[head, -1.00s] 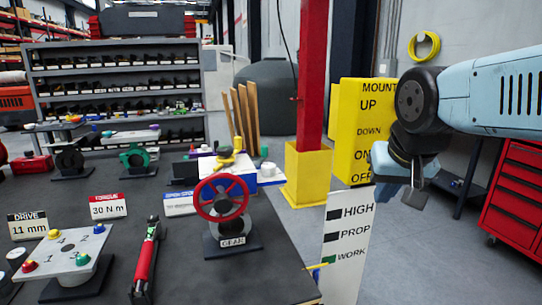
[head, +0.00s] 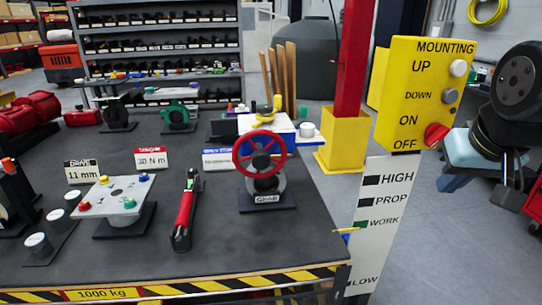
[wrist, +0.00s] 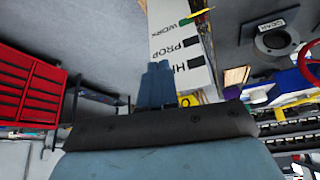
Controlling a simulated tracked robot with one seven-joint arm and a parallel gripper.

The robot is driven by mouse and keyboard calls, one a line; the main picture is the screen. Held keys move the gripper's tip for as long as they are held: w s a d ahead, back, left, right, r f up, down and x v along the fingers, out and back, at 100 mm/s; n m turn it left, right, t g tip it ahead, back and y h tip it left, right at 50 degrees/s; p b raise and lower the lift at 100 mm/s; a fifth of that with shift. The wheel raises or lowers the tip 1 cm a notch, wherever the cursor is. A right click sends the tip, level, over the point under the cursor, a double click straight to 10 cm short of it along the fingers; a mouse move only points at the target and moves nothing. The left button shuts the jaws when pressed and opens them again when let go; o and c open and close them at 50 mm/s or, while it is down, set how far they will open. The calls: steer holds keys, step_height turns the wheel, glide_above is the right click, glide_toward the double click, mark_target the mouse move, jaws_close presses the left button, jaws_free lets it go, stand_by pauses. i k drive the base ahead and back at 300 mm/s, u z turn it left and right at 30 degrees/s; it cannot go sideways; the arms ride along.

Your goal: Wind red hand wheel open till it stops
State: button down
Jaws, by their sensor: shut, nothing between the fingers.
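The red hand wheel (head: 260,155) stands upright on a grey valve body with a dark base labelled GEAR (head: 267,200), near the right part of the bench. Part of its red rim shows at the right edge of the wrist view (wrist: 304,64). My gripper (head: 510,195) hangs at the right of the head view, well away from the wheel and beyond the bench edge. In the wrist view its two blue fingers (wrist: 160,72) are together and hold nothing. The wheel's turn position cannot be told.
A white HIGH/PROP/WORK/LOW board (head: 382,225) stands at the bench's right edge. A yellow panel (head: 425,95) and a red post in a yellow base (head: 345,140) stand behind. A red-handled tool (head: 186,210) lies left of the wheel.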

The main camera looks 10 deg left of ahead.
mark_target(261, 158)
steer(key=z, duration=0.9)
steer(key=k, duration=1.1)
steer(key=u, duration=0.35)
